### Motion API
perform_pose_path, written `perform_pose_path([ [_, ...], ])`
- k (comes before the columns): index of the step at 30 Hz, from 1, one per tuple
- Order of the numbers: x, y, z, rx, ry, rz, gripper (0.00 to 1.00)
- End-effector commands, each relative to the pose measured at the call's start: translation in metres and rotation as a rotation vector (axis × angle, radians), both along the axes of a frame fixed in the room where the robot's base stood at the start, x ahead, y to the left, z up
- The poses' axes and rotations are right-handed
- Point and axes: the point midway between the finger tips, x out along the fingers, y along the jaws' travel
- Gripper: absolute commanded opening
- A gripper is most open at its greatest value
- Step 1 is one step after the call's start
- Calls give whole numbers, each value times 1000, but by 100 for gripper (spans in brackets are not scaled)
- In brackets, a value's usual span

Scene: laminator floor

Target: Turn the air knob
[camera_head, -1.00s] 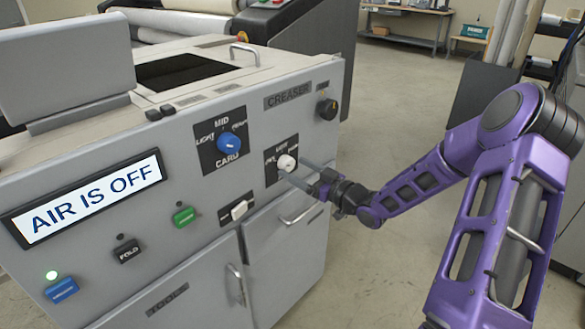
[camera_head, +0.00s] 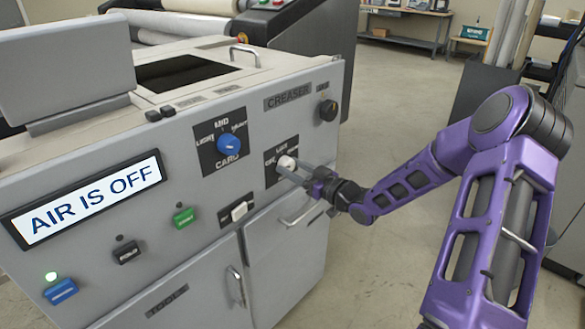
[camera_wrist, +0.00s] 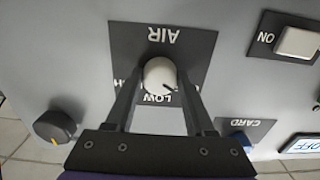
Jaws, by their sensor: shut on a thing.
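The air knob is a white round dial (camera_head: 287,163) on a dark square plate (camera_head: 271,169) at the right part of the grey machine's front panel. In the wrist view the white knob (camera_wrist: 160,76) sits between my two finger tips, on the plate marked AIR and LOW, upside down there. A dark pointer mark shows on its lower right rim. My gripper (camera_head: 281,168) is shut on the knob, with a finger on each side. The display (camera_head: 85,198) reads AIR IS OFF. Fingers hide part of the plate's lettering.
A white switch (camera_head: 239,211) is below left. A cabinet handle (camera_head: 303,213) sits under the gripper. Open floor lies at right.

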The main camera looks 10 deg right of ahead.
Motion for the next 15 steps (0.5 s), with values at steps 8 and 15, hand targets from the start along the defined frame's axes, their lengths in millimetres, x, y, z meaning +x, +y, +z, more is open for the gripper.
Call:
perform_pose_path([
  [8, 0, 0, 1, 27, 19, 1, 0],
  [15, 0, 1, 3, 132, 95, 1, 0],
])
